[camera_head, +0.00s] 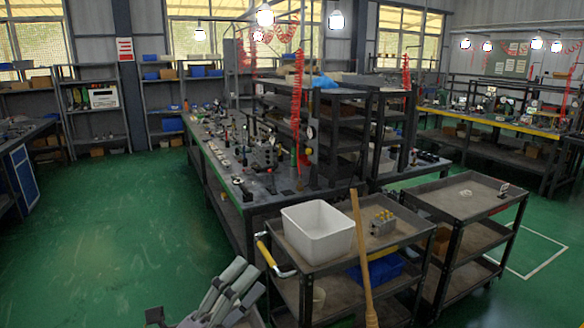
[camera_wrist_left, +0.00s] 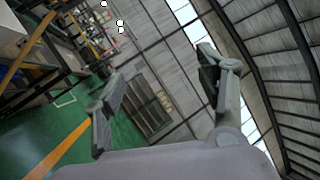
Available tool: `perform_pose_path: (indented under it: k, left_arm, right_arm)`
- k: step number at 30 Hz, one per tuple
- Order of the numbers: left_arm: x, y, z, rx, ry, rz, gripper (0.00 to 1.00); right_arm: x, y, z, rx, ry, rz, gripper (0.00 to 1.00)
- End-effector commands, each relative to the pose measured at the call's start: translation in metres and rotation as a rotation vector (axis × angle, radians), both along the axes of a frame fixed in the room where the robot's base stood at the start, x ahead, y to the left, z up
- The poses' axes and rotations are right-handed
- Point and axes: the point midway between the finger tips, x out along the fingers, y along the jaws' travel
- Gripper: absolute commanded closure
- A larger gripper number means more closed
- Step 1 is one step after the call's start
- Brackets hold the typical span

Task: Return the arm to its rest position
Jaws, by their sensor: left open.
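My left gripper (camera_head: 212,296) is at the bottom of the head view, low and left of the near cart, partly cut off by the frame edge. In the left wrist view my left gripper (camera_wrist_left: 160,95) has its two fingers spread wide, with nothing between them. That view is tilted and shows the floor, wall and roof behind the fingers. A metal valve block with yellow tops (camera_head: 382,222) sits on the near cart (camera_head: 335,262), apart from the gripper. My right gripper is not in view.
A white bin (camera_head: 318,232) stands on the near cart, whose yellow handle (camera_head: 268,258) sticks out toward my left gripper. A wooden pole (camera_head: 362,262) rises before the cart. A second cart (camera_head: 440,198) stands to the right. A long workbench (camera_head: 262,188) lies behind. Green floor (camera_head: 120,230) is clear at left.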

Motion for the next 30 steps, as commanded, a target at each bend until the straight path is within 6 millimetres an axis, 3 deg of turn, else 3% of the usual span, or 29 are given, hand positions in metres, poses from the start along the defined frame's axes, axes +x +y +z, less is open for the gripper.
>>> perform_pose_path:
  k: [4, 6, 8, 12, 15, 18, 24, 28, 30]
  left_arm:
    - [0.018, 0.073, -0.039, -0.398, 0.358, 0.248, 0.34]
    - [0.016, 0.104, -0.076, -0.561, 0.544, 0.366, 0.34]
    - [0.006, 0.126, -0.114, -0.687, 0.710, 0.470, 0.34]
    - [-0.042, 0.154, -0.203, -0.915, 1.089, 0.690, 0.34]
    - [-0.083, 0.158, -0.249, -1.009, 1.307, 0.810, 0.34]
    - [-0.122, 0.154, -0.279, -1.065, 1.480, 0.901, 0.34]
    - [-0.190, 0.142, -0.315, -1.122, 1.757, 1.041, 0.34]
    - [-0.232, 0.133, -0.326, -1.134, 1.913, 1.116, 0.34]
    - [-0.230, 0.132, -0.350, -1.127, 1.930, 1.131, 0.34]
  right_arm:
    - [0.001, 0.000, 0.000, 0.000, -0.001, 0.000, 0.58]
    - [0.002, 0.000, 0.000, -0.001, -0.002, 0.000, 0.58]
    - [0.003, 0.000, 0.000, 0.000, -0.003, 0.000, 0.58]
    - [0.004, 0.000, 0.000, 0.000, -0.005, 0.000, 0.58]
    - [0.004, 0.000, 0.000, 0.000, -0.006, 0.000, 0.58]
    - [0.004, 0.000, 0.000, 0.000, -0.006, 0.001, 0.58]
    - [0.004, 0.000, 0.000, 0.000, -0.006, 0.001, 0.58]
    - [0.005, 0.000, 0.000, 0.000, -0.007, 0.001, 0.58]
    - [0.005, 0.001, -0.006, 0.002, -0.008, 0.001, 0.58]
